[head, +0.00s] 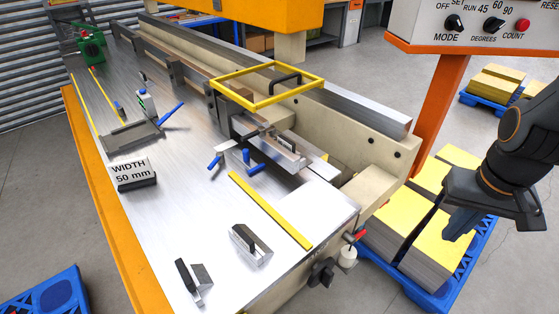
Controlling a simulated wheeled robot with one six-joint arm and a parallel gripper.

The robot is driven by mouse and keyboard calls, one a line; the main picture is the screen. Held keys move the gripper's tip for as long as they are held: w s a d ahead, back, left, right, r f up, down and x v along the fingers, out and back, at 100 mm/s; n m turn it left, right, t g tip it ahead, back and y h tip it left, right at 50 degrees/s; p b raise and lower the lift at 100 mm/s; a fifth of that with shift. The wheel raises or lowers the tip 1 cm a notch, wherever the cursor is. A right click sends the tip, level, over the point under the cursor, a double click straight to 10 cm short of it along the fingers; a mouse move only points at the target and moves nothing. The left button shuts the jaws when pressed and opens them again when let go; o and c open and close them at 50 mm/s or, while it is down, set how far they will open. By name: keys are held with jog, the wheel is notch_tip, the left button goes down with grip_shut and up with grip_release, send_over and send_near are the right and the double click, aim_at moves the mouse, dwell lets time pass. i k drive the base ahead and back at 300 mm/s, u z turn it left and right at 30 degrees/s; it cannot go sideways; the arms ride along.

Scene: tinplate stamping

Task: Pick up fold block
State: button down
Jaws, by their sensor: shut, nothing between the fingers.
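Two small metal blocks with dark upright grips stand on the steel table near its front edge: one block (250,245) at centre and another block (194,281) to its lower left. I cannot tell for certain which piece is the fold block. My gripper (456,226) hangs at the right, well apart from both blocks, in front of the stacked yellow-topped sheets. It is shut and empty. Nothing hides the two blocks.
The steel table (170,220) carries a WIDTH 50 mm sign (133,172), a yellow strip (270,210) and a clamp with blue handles (250,160). A yellow frame (230,99) stands over the machine. A control box (480,28) on an orange post (440,110) rises at right.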

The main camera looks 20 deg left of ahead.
aim_at(284, 141)
jog(key=k, duration=0.45)
jog(key=u, duration=1.4)
jog(key=i, duration=0.65)
jog(key=z, duration=0.1)
